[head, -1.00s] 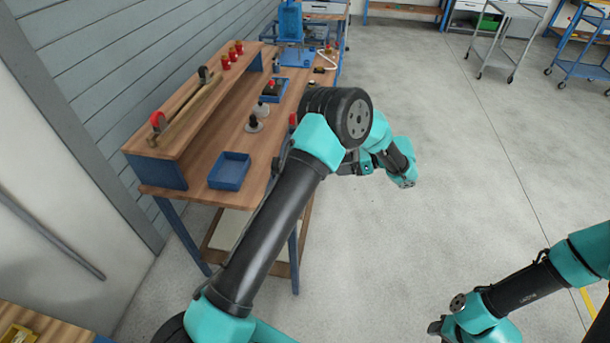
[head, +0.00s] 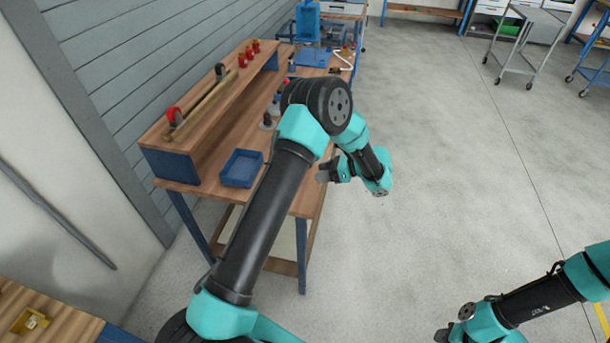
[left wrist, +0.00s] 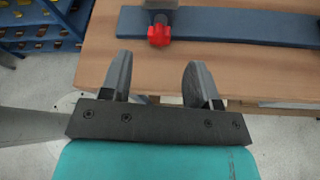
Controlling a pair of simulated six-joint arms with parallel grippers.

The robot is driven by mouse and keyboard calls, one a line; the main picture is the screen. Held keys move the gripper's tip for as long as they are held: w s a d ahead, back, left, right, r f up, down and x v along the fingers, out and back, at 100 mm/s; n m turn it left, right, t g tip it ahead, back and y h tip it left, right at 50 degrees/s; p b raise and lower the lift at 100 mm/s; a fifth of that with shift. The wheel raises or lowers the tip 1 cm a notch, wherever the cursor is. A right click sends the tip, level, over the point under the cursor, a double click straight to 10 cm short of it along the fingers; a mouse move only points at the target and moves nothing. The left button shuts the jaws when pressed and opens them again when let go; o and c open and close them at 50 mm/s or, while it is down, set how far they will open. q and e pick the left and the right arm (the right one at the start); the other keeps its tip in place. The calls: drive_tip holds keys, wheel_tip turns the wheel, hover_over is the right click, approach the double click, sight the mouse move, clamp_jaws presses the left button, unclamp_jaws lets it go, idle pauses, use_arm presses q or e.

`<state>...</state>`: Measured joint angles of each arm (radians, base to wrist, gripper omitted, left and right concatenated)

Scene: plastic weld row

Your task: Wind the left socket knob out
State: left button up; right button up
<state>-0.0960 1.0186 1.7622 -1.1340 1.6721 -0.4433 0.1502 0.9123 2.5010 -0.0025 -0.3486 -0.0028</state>
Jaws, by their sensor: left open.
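A red lobed knob (left wrist: 160,35) sits at the edge of a blue bar (left wrist: 225,27) on the wooden bench in the left wrist view, with a grey part behind it. It lies ahead of my left gripper (left wrist: 156,65), roughly between the lines of its fingers and apart from them. The left gripper is open and empty. In the head view the left gripper (head: 324,175) is beside the bench's right edge, its fingers toward the bench. A small red part (head: 286,83) shows behind my left arm; I cannot tell if it is the same knob. My right gripper (head: 441,336) is low at the right.
The wooden bench (head: 202,189) carries a blue tray (head: 241,168) and a raised shelf (head: 160,133) with red-handled tools and several red objects (head: 248,50). A blue press (head: 307,22) stands at the far end.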

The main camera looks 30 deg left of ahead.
use_arm(q)
drive_tip(key=x, duration=0.6)
drive_tip(key=shift+s+a+f, duration=0.1)
drive_tip(key=shift+s+a, duration=0.05)
drive_tip(key=shift+a, duration=0.15)
drive_tip(key=shift+c, duration=0.4)
drive_tip(key=c, duration=0.8)
drive_tip(key=shift+c, duration=0.2)
drive_tip(key=shift+s+d+n+t+y, duration=0.1)
drive_tip(key=shift+n+t+y, duration=0.2)
drive_tip(key=shift+n+t, duration=0.8)
drive_tip(key=o, duration=0.9)
